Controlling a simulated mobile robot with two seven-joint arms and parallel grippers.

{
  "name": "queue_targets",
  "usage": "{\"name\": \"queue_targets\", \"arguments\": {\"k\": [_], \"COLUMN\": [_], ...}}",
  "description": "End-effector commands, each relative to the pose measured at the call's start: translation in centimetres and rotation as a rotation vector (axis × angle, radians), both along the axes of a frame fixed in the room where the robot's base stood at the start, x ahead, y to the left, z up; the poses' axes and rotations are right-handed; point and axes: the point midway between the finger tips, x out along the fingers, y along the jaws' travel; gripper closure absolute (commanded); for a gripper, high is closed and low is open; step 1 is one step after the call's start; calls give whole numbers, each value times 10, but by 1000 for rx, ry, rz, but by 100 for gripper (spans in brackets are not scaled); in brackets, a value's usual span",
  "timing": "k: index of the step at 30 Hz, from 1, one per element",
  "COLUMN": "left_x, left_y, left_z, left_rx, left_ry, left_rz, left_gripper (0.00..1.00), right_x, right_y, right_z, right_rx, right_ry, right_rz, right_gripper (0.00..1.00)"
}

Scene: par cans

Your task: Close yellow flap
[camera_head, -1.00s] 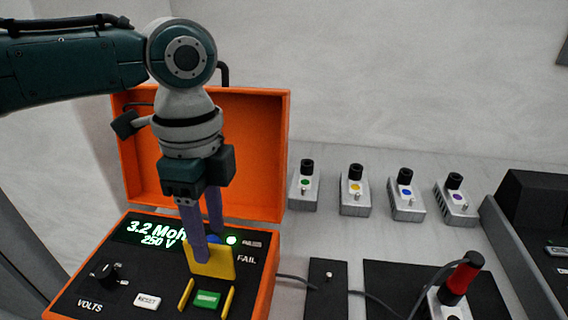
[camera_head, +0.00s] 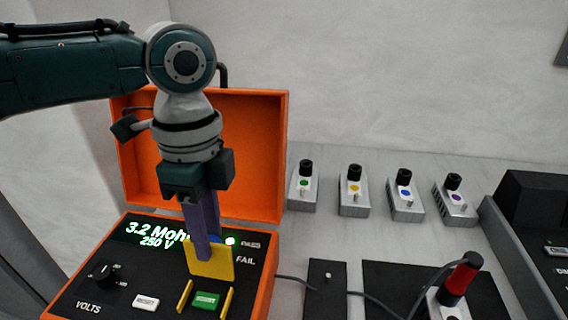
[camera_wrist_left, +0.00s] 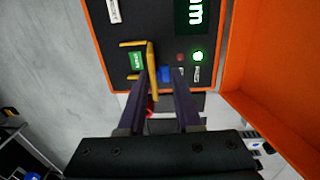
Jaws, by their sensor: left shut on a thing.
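The yellow flap (camera_head: 215,267) stands up, open, behind the green button (camera_head: 205,300) on the orange-cased tester's black panel. In the left wrist view the flap (camera_wrist_left: 151,66) appears as a narrow yellow strip beside the green button (camera_wrist_left: 136,61). My left gripper (camera_head: 206,250) points down at the flap, its purple fingers shut on the flap's upper part. In the left wrist view the fingers (camera_wrist_left: 157,95) lie on either side of the flap's end. A blue part (camera_wrist_left: 165,74) behind the flap is partly hidden. My right gripper is not in view.
The tester's raised orange lid (camera_head: 260,150) stands just behind my left gripper. A dark volts knob (camera_head: 104,273) and a white button (camera_head: 146,301) are to the left. Several grey metal boxes (camera_head: 354,198) stand in a row at right; a red-topped plug (camera_head: 462,278) is at the lower right.

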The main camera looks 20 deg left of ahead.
Motion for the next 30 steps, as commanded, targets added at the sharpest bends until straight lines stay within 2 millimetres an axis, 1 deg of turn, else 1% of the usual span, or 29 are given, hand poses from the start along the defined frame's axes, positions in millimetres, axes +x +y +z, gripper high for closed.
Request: {"name": "queue_targets", "arguments": {"k": [14,20,23,26,30], "left_x": [-1,-2,-4,-8,-16], "left_y": [0,0,-1,-2,-3], "left_z": [1,2,4,6,10], "left_rx": [3,7,13,20,40], "left_ry": [-12,-27,-48,-83,-168], "left_rz": [0,0,-1,-2,-3], "left_gripper": [100,100,100,100,100], "right_x": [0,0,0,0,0], "right_y": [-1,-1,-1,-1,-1], "right_z": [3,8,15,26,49], "right_rx": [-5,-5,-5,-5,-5], "right_ry": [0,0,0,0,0], "right_rz": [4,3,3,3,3], "right_gripper": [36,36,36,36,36]}}
